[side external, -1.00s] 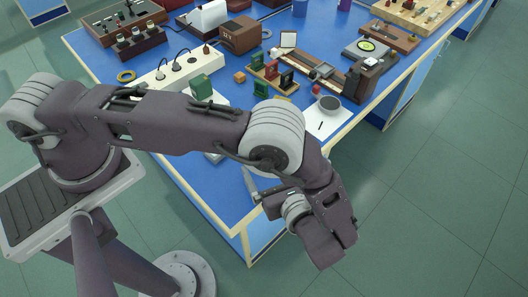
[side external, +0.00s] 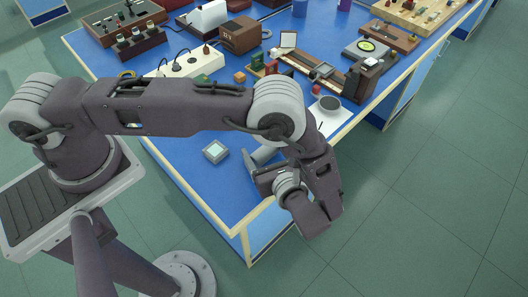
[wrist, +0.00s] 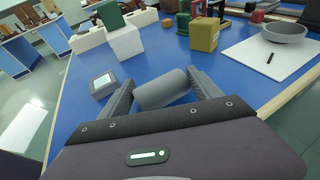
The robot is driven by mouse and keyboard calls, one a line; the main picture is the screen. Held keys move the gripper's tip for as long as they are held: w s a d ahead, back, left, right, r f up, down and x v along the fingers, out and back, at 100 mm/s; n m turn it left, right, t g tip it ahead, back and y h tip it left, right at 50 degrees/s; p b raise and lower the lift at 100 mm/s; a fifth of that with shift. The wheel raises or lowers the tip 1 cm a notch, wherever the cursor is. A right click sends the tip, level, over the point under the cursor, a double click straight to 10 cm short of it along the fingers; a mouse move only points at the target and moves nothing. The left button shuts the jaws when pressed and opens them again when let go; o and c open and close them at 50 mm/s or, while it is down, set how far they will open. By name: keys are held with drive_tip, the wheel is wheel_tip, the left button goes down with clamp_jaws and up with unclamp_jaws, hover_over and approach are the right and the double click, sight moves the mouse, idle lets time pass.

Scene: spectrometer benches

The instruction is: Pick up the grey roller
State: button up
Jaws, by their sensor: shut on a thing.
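The grey roller (wrist: 162,90) lies crosswise between the two fingers of my gripper (wrist: 160,80) in the wrist view. The fingers press against its two ends, so my gripper is shut on it. In the side external view the roller (side external: 264,155) shows as a small light grey cylinder by the fingers, over the near part of the blue bench. My wrist hides part of it there. I cannot tell for sure how far it is above the bench top.
A small grey box with a pale screen (side external: 215,152) stands close by on the blue bench (side external: 205,182). A white sheet with a grey bowl (side external: 329,104) is farther back on the right. Green and yellow blocks (wrist: 204,34) and a white block (wrist: 125,42) stand beyond.

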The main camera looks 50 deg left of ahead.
sight(264, 149)
wheel_tip(264, 149, up, 9)
drive_tip(key=shift+r, duration=0.2)
drive_tip(key=f, duration=0.2)
drive_tip(key=f+y, duration=0.1)
drive_tip(key=f, duration=0.2)
drive_tip(key=f+y, duration=0.1)
drive_tip(key=f, duration=0.2)
drive_tip(key=shift+d+m, duration=0.25)
drive_tip(key=shift+m, duration=0.15)
drive_tip(key=shift+f, duration=0.1)
